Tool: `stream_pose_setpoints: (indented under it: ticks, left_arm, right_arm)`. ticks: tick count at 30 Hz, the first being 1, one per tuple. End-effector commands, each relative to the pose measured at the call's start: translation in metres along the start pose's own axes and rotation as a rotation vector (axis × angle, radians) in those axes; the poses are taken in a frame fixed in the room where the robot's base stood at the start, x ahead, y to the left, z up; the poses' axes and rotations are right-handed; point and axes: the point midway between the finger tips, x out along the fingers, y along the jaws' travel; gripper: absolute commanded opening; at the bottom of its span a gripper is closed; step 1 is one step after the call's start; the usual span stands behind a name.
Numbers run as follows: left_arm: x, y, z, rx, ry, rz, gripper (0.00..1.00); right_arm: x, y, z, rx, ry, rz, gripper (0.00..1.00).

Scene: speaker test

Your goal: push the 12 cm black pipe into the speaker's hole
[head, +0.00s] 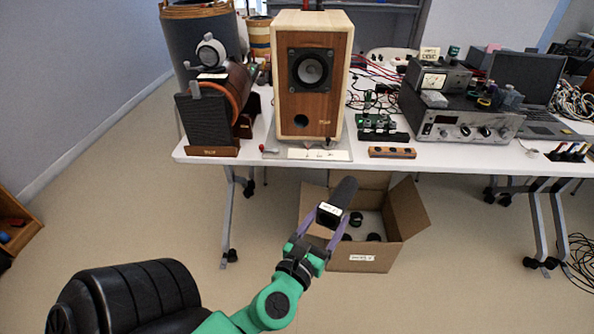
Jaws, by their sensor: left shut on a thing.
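The speaker (314,80) stands upright on the white table, with a wooden front, a driver cone and a round dark hole (301,121) low on the front. My left gripper (329,215) has purple fingers shut on a black pipe (343,193) with a white label; the label's writing is too small to read. The pipe tilts up and to the right, in front of and below the table edge as seen here, apart from the speaker. The hole is open to view and looks empty. My right gripper is not in view.
An open cardboard box (362,257) with several dark round pieces stands on the floor behind my left gripper. A dark-faced device (210,122) is left of the speaker. A small wooden block (392,152) and electronics (464,122) are to its right on the white table (450,155).

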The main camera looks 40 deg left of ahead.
Motion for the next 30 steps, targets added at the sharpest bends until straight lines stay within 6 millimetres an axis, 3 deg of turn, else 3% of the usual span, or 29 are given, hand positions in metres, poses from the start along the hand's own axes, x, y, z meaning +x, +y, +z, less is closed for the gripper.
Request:
stream_pose_setpoints:
  ticks: [5,9,13,30]
  left_arm:
    - [0.03,0.037,0.017,-0.013,-0.004,0.15,0.02]
    - [0.058,0.081,0.031,-0.019,-0.006,0.313,0.02]
    - [0.076,0.116,0.032,-0.009,0.0,0.443,0.02]
    - [0.115,0.144,0.029,0.001,-0.001,0.483,0.02]
  right_arm:
    - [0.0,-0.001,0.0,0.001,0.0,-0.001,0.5]
    - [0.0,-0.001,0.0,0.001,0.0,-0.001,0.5]
    - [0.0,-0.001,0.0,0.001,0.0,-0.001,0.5]
    - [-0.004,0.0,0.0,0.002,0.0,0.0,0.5]
